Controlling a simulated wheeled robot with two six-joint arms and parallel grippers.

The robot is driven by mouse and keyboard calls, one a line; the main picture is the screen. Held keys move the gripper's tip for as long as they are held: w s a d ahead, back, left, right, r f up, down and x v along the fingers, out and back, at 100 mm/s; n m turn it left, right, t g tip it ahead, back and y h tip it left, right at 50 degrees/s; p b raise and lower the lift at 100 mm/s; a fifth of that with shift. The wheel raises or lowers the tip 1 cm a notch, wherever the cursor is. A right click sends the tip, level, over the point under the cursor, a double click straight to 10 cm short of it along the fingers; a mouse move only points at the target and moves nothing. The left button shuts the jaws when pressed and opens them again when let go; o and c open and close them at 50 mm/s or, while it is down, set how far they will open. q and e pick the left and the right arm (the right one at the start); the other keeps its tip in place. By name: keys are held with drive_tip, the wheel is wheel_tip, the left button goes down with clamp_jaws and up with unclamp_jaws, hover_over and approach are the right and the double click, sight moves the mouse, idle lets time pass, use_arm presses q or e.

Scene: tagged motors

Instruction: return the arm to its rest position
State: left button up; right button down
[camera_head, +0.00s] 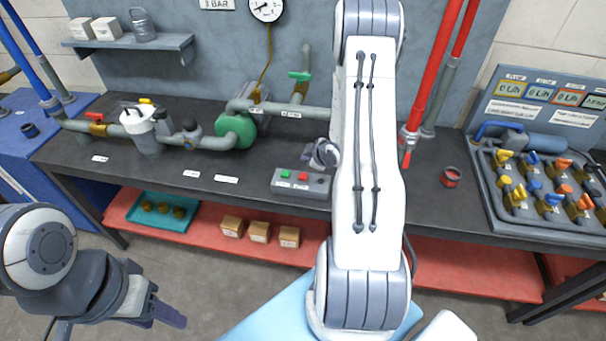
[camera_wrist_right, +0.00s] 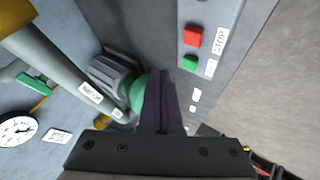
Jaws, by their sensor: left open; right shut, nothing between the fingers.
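My left gripper (camera_head: 170,312) hangs at the lower left of the head view, over the floor in front of the bench, away from everything on it. It is open and empty. My right arm (camera_head: 370,150) reaches up through the middle of the head view and hides part of the bench; its gripper is largely hidden there. In the right wrist view the right gripper (camera_wrist_right: 160,80) is shut and empty. Its dark fingers point toward the green pump (camera_wrist_right: 138,96) and a grey finned motor (camera_wrist_right: 115,75), beside the button box (camera_wrist_right: 210,40). I see no contact.
The button box (camera_head: 301,183) stands near the bench's front edge. The green pump (camera_head: 236,131) and pipes run along the back. Red pipes (camera_head: 430,80) rise right of my arm. A grey lockout tray (camera_head: 490,210) with several coloured parts fills the right end.

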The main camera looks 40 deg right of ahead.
idle(0.7)
drive_tip(key=s+a+r+g, duration=0.1)
drive_tip(key=a+r, duration=0.3)
drive_tip(key=a, duration=0.4)
drive_tip(key=a+r+g+y, duration=0.15)
drive_tip(key=a+r, duration=0.25)
drive_tip(key=a, duration=0.4)
drive_tip(key=s+a+r+g+h, duration=0.1)
drive_tip(key=a+r, duration=0.2)
drive_tip(key=a, duration=0.5)
drive_tip(key=s+a+r+g, duration=0.2)
drive_tip(key=s+a, duration=0.2)
drive_tip(key=s, duration=0.4)
drive_tip(key=s+a+r+g+y, duration=0.1)
drive_tip(key=s+a+r, duration=0.2)
drive_tip(key=s+a, duration=0.2)
drive_tip(key=s+a+r+g, duration=0.2)
drive_tip(key=s+a, duration=0.3)
drive_tip(key=s, duration=0.6)
drive_tip(key=shift+s+r+g+y, duration=0.35)
drive_tip(key=shift+r, duration=0.05)
drive_tip(key=shift+a, duration=0.1)
